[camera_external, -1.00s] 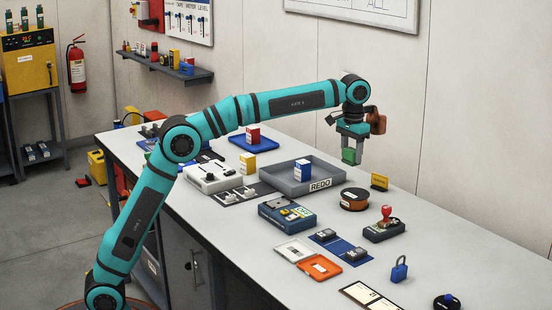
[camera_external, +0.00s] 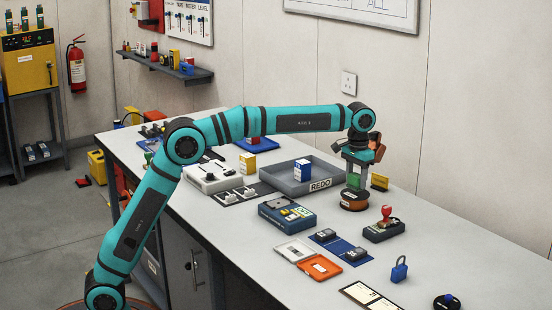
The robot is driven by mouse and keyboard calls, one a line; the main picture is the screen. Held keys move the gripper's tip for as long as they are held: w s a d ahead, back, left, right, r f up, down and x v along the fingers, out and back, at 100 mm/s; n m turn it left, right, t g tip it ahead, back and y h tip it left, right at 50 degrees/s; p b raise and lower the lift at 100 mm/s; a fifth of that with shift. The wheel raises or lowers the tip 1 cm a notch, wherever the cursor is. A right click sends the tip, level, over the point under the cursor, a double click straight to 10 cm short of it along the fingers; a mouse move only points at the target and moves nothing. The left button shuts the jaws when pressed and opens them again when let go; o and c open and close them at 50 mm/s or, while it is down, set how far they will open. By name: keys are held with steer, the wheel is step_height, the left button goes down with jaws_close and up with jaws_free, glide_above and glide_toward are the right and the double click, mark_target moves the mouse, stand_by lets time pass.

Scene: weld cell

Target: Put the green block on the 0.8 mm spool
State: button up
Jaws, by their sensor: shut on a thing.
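The green block (camera_external: 353,182) is between the fingers of my gripper (camera_external: 354,184), which is shut on it. The block is right at the top of a copper-brown spool (camera_external: 354,203) with dark flanges, lying flat on the bench. Whether the block touches the spool or hovers just above it, I cannot tell. The fingers partly hide the block and the spool's top. No 0.8 mm marking is readable on the spool.
A grey tray marked REDO (camera_external: 280,184) with a blue box (camera_external: 302,171) stands left of the spool. A small yellow block (camera_external: 380,182) is close behind it on the right. A device with a red knob (camera_external: 384,229) is in front at right.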

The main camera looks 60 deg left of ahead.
mark_target(356, 175)
steer(key=shift+f, duration=0.8)
steer(key=shift+f, duration=0.15)
steer(key=o, duration=1)
steer(key=shift+c, duration=0.2)
step_height(356, 175, up, 12)
steer(key=shift+r, duration=0.2)
steer(key=shift+a, duration=0.1)
